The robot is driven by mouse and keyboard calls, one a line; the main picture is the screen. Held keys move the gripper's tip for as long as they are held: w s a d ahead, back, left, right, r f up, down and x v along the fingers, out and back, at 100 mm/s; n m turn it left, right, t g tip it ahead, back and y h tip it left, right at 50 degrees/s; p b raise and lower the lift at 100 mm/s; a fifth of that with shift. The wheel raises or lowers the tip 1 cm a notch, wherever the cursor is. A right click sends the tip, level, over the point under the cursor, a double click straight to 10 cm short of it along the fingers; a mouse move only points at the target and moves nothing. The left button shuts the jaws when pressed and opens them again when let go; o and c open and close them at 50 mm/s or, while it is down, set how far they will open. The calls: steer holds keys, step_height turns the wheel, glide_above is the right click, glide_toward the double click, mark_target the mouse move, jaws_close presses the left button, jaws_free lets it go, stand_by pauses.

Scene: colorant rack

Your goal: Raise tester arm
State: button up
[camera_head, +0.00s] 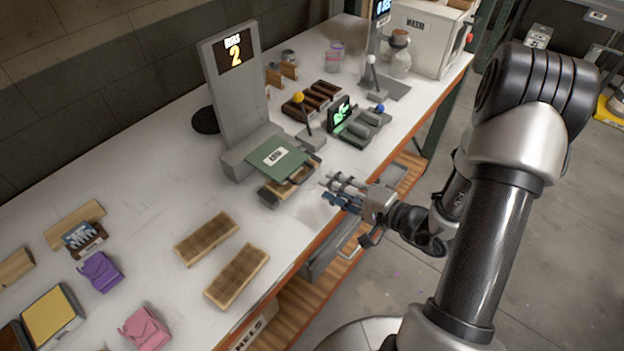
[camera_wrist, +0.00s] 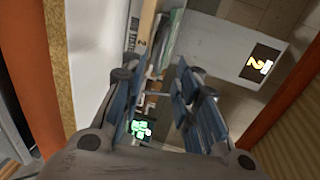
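The tester (camera_head: 240,110) is a grey machine with an upright column at the back of the bench; its display reads 2. A flat green plate with a white label (camera_head: 278,157), which looks like the tester arm, lies low over the base. A dark loop, perhaps its handle, sits at the plate's front right. In the wrist view a green edge (camera_wrist: 168,38) shows beyond the fingers, and the display (camera_wrist: 259,64) is at the upper right. My gripper (camera_head: 331,189) is just right of the plate at the bench's front edge. Its blue-padded fingers are apart, with nothing between them.
A yellow-knobbed lever (camera_head: 304,115) and a green-lit device (camera_head: 341,112) stand behind the gripper. Brown blocks (camera_head: 238,275) lie at the front, with purple (camera_head: 100,271) and pink (camera_head: 145,328) pieces at left. A white box (camera_head: 425,38) stands at the far end. Bare bench lies left of the tester.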

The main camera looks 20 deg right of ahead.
mark_target(309, 176)
steer(key=b+x, duration=0.1)
steer(key=x, duration=0.6)
steer(key=shift+w+a, duration=0.15)
steer(key=shift+w, duration=0.05)
steer(key=shift+c, duration=0.4)
jaws_close()
